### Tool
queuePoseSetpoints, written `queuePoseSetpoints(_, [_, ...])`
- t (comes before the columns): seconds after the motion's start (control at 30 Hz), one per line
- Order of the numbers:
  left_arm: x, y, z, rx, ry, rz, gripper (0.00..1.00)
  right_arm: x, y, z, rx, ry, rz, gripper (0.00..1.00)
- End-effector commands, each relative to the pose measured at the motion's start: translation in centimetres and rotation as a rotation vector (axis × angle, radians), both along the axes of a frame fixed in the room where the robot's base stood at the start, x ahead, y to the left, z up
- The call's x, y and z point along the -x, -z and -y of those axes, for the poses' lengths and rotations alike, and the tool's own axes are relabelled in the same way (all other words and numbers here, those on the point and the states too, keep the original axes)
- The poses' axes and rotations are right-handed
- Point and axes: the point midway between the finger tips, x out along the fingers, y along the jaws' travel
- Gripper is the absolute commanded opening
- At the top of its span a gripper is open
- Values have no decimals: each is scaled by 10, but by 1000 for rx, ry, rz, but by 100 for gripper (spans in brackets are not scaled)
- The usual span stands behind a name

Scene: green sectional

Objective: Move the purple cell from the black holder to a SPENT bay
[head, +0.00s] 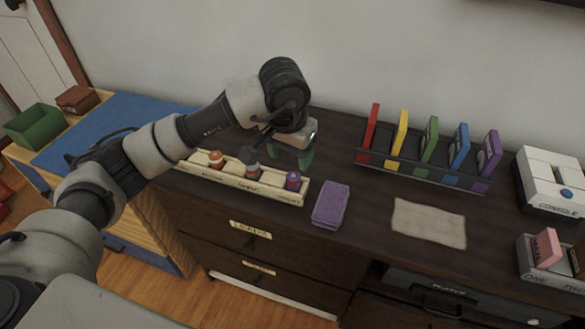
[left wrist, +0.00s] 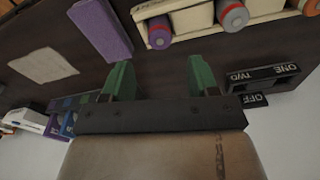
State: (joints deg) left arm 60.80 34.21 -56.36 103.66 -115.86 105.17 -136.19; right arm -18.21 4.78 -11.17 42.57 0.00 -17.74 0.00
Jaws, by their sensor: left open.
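A purple cell (head: 293,180) sits in the right end of a cream tray (head: 262,191). It also shows in the left wrist view (left wrist: 160,32). A red-banded cell (head: 249,168) and an orange cell (head: 215,158) sit further left in that tray. A black holder (left wrist: 262,80) marked ONE, TWO and OFF shows in the left wrist view; no cell is visible in it, and my arm seems to hide it in the head view. My left gripper (head: 291,154) has green fingertips and is open and empty, above the dresser behind the tray. My right gripper is out of view.
A rack (head: 420,170) of coloured slabs stands at the back. A white console (head: 552,180) and a grey box (head: 530,264) stand at the right. A green bin (head: 35,127) stands far left.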

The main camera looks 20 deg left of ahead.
Motion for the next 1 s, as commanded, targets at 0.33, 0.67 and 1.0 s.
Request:
queuePoseSetpoints(0.33, [5, -41, -1, 1, 1, 0, 60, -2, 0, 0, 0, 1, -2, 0])
queuePoseSetpoints(0.67, [5, -42, -1, 1, 0, -1, 60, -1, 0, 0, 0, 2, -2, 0])
queuePoseSetpoints(1.0, [25, -24, 48, 264, -36, -70, 60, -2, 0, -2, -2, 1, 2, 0])
